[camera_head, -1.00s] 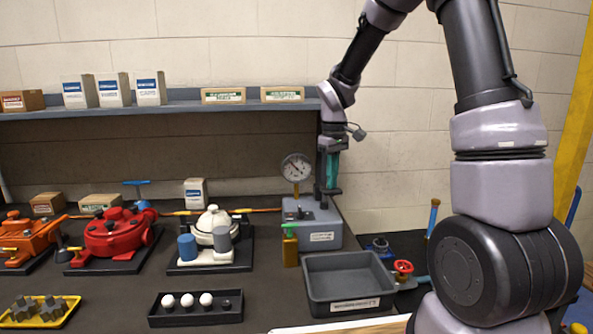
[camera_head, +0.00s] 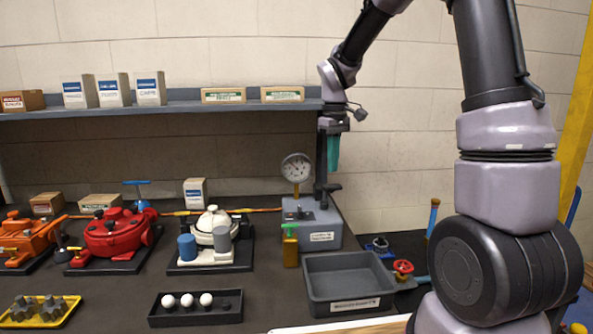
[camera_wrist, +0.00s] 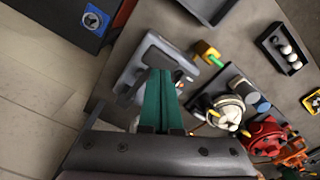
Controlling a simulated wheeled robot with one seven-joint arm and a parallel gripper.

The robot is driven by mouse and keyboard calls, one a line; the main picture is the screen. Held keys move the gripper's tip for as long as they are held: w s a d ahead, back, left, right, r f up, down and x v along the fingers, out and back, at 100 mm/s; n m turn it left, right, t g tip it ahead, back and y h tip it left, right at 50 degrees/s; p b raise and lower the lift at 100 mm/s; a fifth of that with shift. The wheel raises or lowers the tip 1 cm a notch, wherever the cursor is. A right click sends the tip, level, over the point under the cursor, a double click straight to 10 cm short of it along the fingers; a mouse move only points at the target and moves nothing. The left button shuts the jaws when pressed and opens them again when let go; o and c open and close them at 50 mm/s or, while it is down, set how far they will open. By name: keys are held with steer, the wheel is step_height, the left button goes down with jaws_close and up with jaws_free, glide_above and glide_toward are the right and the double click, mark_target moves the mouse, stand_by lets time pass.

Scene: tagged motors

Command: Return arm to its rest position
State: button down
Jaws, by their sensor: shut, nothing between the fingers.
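My gripper (camera_head: 333,172) hangs below my raised arm in the head view, with its teal fingers pointing down beside the dark post of the grey gauge stand (camera_head: 318,226). In the wrist view the two teal fingers of my gripper (camera_wrist: 160,72) lie side by side, closed, with nothing held. The grey gauge stand (camera_wrist: 138,75) lies beneath and beyond the fingertips there. My arm arches from the right side of the head view up out of the top edge and back down.
A pressure gauge (camera_head: 296,168) stands close left of the gripper. A shelf (camera_head: 160,107) with several boxes ends near my wrist. A white motor (camera_head: 214,227), a red motor (camera_head: 112,236), a grey bin (camera_head: 345,284) and a ball tray (camera_head: 196,308) occupy the bench. Plain wall lies right of the gripper.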

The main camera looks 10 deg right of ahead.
steer(key=shift+r, duration=0.25)
steer(key=shift+r, duration=0.1)
steer(key=s+d+r+m+t+y, duration=0.1)
steer(key=s+d+r+m+t, duration=0.2)
steer(key=s, duration=0.7)
steer(key=s+d+r+m+t+y, duration=0.1)
steer(key=s+d+r+m+t, duration=0.1)
steer(key=s+r+m+t, duration=0.2)
steer(key=s+r+m, duration=0.3)
steer(key=s+r, duration=0.3)
steer(key=s, duration=0.1)
steer(key=shift+s+d+r, duration=0.15)
steer(key=shift+d+r, duration=0.2)
steer(key=shift+d, duration=0.05)
